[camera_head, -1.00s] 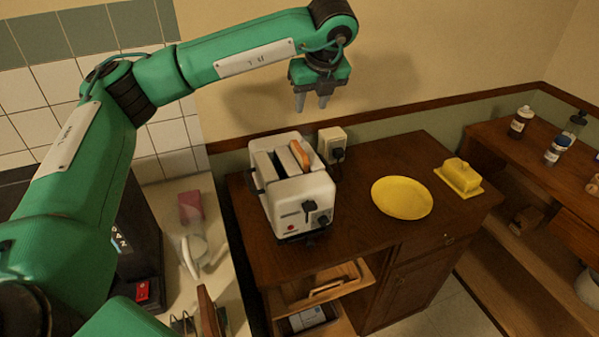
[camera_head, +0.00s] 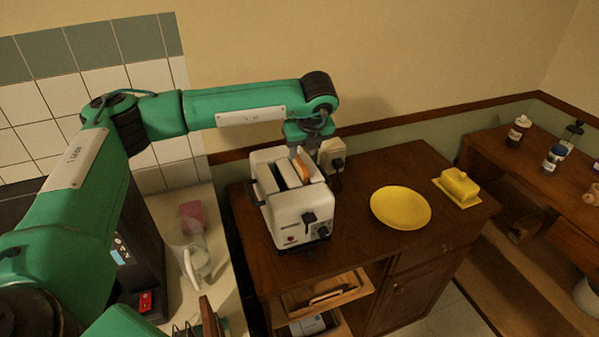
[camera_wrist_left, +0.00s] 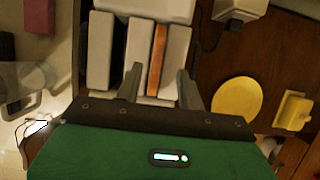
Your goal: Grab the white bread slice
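The bread slice (camera_head: 303,168) stands upright in a slot of the white toaster (camera_head: 297,215), with only its orange-brown crust edge showing; its faces are hidden. In the left wrist view the bread slice (camera_wrist_left: 157,60) is a narrow brown strip between pale toaster walls (camera_wrist_left: 98,48). My left gripper (camera_head: 302,152) points down over the back of the toaster, close to the slice. In the left wrist view its two fingers (camera_wrist_left: 159,85) are apart, one on each side of the slice's line. I cannot tell whether they touch the toaster. My right gripper is not in view.
A wall outlet with a plug (camera_head: 333,155) sits just behind the toaster. A yellow plate (camera_head: 401,208) and a yellow butter dish (camera_head: 459,187) stand to the right on the wooden cabinet. A clear pitcher (camera_head: 195,258) and pink sponge (camera_head: 192,215) lie left.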

